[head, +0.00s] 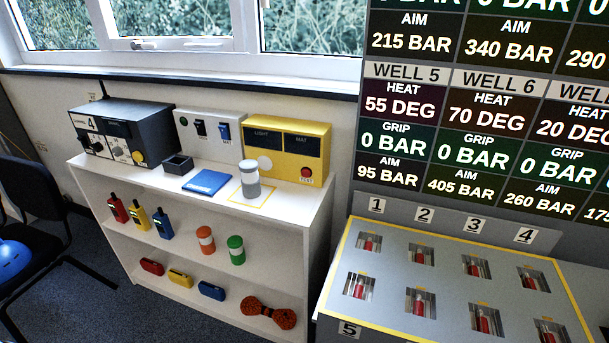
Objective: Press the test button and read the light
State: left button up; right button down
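The yellow test box (287,150) stands on the shelf top at its right end. Its front has dark panels labelled LIGHT and MAT. A round red button (306,172) with a TEST label under it is at the lower right of the front. A round whitish disc (265,163), apparently the light, sits at the lower left; I cannot tell whether it is lit. A grey and white cylinder (250,180) stands upright in front of the box, inside a yellow outline, and does not cover the button. Neither gripper is in view.
A blue pad (207,181) and a small dark open box (178,164) lie left of the cylinder. A grey device (122,132) stands at the far left. Lower shelves (190,250) hold radios, cylinders and coiled rope. A grey panel with red handles (440,285) stands at right.

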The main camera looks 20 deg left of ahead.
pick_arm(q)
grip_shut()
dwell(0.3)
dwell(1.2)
